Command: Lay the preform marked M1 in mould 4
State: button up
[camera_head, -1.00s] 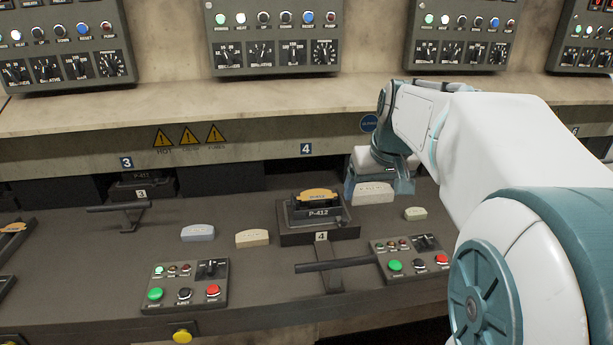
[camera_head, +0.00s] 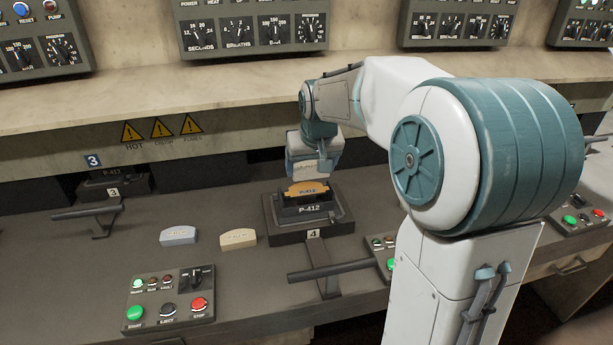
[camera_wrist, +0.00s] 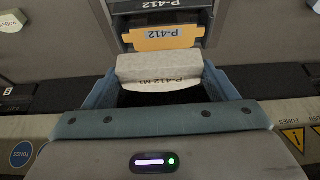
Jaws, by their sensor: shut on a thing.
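My gripper (camera_head: 312,168) is shut on a pale grey preform (camera_wrist: 160,68), whose edge in the wrist view reads "P-412 M1". In the head view this preform (camera_head: 306,169) shows just under the jaws. Mould 4 (camera_head: 284,238) is a dark block labelled P-412, with a "4" plate at its front. The gripper and preform are above and slightly behind the mould. I cannot tell whether preform and orange piece touch.
A bluish preform (camera_head: 179,235) and a cream preform (camera_head: 238,238) lie left of mould 4. A dark lever (camera_head: 334,270) and a button panel (camera_head: 172,293) are in front. Mould 3 (camera_head: 114,184) sits back left. The counter ledge runs behind the gripper.

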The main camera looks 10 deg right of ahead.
aim_at(307, 191)
jog(key=shift+w+a+f, duration=0.35)
jog(key=shift+w+f, duration=0.05)
jog(key=shift+w, duration=0.1)
jog(key=shift+f, duration=1.95)
jog(key=shift+f, duration=0.2)
jog(key=o, duration=1.1)
jog(key=shift+c, duration=0.2)
jog(key=shift+r, duration=0.15)
